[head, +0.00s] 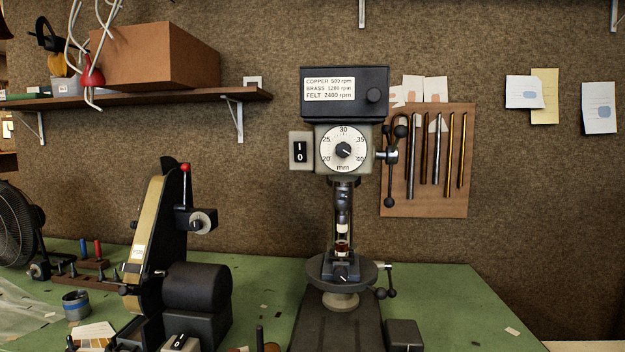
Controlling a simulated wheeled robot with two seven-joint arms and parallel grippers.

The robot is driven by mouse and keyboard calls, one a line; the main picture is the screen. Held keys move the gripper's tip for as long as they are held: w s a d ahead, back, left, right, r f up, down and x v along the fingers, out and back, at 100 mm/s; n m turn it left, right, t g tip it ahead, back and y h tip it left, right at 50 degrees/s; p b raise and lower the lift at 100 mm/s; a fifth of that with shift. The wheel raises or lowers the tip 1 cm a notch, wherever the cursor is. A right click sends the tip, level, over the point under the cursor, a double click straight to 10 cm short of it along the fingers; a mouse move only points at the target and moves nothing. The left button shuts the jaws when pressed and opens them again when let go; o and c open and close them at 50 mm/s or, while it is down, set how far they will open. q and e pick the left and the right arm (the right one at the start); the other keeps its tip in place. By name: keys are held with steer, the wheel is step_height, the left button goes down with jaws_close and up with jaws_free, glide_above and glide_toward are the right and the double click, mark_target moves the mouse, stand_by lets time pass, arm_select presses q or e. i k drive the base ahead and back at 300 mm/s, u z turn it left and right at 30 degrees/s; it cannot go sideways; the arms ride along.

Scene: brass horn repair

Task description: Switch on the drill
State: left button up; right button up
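The drill (345,95) is a bench drill press standing on the green bench in the middle of the head view. Its dark head carries a speed label and a knob, with a round mm dial (343,150) below. A rocker switch (299,152) marked I and 0 sits in a pale box on the left side of the drill. I cannot tell which way the rocker is pressed. A feed lever (390,158) with ball ends is on the right side. The drill's round table (342,272) is below the chuck. Neither of my grippers is in view.
A belt sander (155,240) with its own switch (179,342) stands left of the drill. A fan (18,228) is at the far left. A shelf (180,97) with a cardboard box (155,55) hangs above. The green bench (440,300) is mostly clear at right.

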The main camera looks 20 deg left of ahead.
mark_target(299, 147)
steer(key=z, duration=0.05)
steer(key=k, duration=0.5)
steer(key=z, duration=0.9)
steer(key=i, duration=0.8)
steer(key=u, duration=2.1)
